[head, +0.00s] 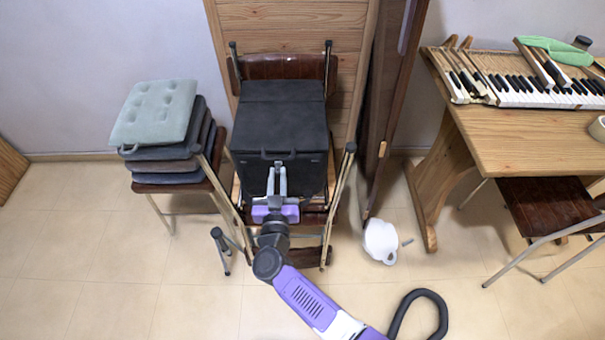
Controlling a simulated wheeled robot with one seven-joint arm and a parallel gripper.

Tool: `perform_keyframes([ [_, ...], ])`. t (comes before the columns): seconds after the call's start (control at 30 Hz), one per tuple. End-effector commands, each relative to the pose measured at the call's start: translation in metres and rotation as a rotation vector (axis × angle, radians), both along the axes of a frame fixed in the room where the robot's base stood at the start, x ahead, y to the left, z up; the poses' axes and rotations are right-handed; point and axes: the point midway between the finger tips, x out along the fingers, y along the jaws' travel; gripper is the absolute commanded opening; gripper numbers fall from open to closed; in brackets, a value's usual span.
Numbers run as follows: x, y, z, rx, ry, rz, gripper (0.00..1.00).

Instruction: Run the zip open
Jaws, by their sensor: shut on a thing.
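A black boxy bag (283,118) with a flat top sits on a dark-seated chair in the middle of the head view. A small handle shows on its upper front, near the top edge. My gripper (277,168) reaches up to the front face of the bag, just below that handle. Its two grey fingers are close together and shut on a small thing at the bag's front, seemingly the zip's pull. The fingers hide the pull, and the zip's line is too small to make out.
Metal chair legs (340,190) stand on both sides of my gripper. Stacked cushions (155,112) lie on a stool at left. A dark door panel (392,100) and a table with piano keys (530,128) are at right. A white object (380,242) lies on the floor.

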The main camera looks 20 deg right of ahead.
Motion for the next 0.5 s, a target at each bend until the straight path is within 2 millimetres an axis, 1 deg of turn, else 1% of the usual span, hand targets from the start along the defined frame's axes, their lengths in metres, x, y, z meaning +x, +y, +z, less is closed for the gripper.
perform_keyframes([
  [0.03,0.005,0.018,-0.001,-0.002,-0.002,0.009,0.00],
  [0.2,0.017,0.056,-0.002,-0.001,-0.002,0.008,0.00],
  [0.4,0.025,0.081,-0.002,0.000,0.000,0.006,0.00],
  [0.5,0.027,0.087,-0.002,-0.001,0.000,0.005,0.00],
])
